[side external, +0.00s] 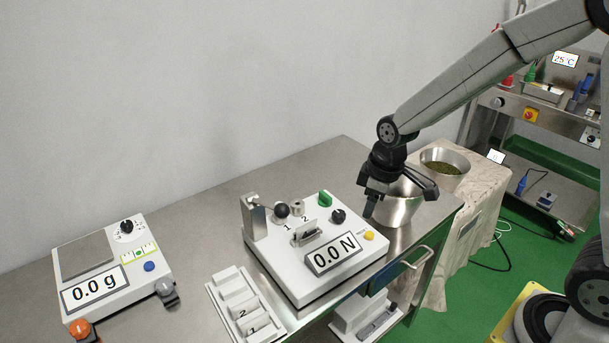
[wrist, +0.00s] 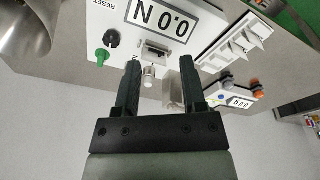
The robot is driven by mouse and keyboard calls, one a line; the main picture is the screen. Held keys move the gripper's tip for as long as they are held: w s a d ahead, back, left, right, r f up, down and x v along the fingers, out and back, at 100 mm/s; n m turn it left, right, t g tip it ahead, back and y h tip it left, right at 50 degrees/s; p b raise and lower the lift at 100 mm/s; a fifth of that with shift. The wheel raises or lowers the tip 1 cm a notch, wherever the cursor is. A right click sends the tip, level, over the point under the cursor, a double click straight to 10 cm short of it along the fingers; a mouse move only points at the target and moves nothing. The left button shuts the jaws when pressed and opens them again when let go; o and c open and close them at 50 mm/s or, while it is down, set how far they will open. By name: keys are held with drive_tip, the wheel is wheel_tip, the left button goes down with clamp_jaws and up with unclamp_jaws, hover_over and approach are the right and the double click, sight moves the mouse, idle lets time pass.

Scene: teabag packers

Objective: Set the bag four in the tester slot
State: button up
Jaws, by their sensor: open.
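The tester (side external: 270,262) is a white box on the steel table with a 0.0 N display, and it also shows upside down in the wrist view (wrist: 205,15). Its slot part (side external: 305,233) sits on top near the marks 1 and 2; in the wrist view the slot part (wrist: 157,50) lies between the fingertips' directions. A white numbered rack (side external: 245,305) stands in front left of the tester; it also shows in the wrist view (wrist: 240,45). I cannot tell bag four apart. My gripper (side external: 400,203) is open and empty, right of the tester, beside a metal pot.
The metal pot (side external: 398,212) stands at the table's right end. A scale (side external: 112,268) reading 0.0 g stands at the left. A post (side external: 253,218) and knobs rise from the tester's top. A second pot (side external: 444,168) stands behind on a covered table. The table's back is bare.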

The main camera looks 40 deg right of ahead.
drive_tip(key=s+m, duration=0.5)
drive_tip(key=s, duration=0.5)
drive_tip(key=shift+d+f+m+t, duration=0.3)
drive_tip(key=shift+d+m+t, duration=0.05)
drive_tip(key=shift+m+t, duration=0.05)
drive_tip(key=shift+o, duration=0.2)
